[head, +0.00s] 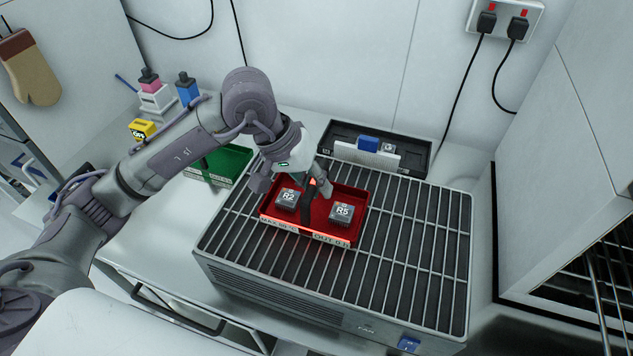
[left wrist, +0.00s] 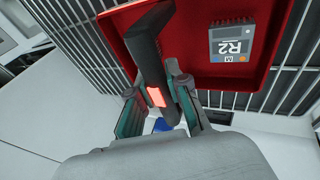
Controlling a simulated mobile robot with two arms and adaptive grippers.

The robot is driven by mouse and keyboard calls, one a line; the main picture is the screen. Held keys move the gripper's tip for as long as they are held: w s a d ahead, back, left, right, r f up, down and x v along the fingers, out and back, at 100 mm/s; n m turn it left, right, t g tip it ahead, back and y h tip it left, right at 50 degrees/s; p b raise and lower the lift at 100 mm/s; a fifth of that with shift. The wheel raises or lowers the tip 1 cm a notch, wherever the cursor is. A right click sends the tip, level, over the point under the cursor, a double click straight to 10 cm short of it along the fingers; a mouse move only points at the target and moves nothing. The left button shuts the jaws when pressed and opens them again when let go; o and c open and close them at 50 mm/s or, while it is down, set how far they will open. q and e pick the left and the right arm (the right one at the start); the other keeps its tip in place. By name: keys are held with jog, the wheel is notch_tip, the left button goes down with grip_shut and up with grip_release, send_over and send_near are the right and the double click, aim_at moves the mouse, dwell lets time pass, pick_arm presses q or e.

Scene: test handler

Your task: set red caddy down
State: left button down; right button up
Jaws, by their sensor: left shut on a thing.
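The red caddy (head: 345,196) is a shallow red tray with a black upright handle. It sits on or just above the wire rack; I cannot tell if it touches. It holds two grey blocks, R2 (head: 288,198) on the left and R5 (head: 341,213) on the right. My left gripper (head: 314,182) is shut on the caddy's handle, reaching in from the back left. In the left wrist view, the handle (left wrist: 146,50) runs between the fingers (left wrist: 162,97), with a lit red patch on it. The R2 block shows there too (left wrist: 231,43). My right gripper is not in view.
The wire rack (head: 405,255) tops a fan unit, with free room right of the caddy. A black tray (head: 415,150) stands behind it. A green tray (head: 225,165), a yellow block (head: 142,129) and bottles (head: 187,90) stand on the bench to the left. A white cabinet is at the right.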

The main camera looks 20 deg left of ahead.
pick_arm(q)
jog(key=shift+f, duration=0.15)
jog(key=c, duration=1.4)
grip_release()
jog(key=shift+o, duration=1.3)
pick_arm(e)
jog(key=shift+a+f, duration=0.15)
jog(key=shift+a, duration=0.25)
pick_arm(q)
jog(key=shift+r, duration=0.35)
jog(key=b+v, duration=0.2)
jog(key=v, duration=0.9)
jog(key=shift+a+r, duration=0.2)
jog(key=shift+r, duration=0.1)
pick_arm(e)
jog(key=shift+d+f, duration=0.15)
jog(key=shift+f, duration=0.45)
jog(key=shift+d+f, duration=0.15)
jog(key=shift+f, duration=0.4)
pick_arm(q)
jog(key=shift+s, duration=0.1)
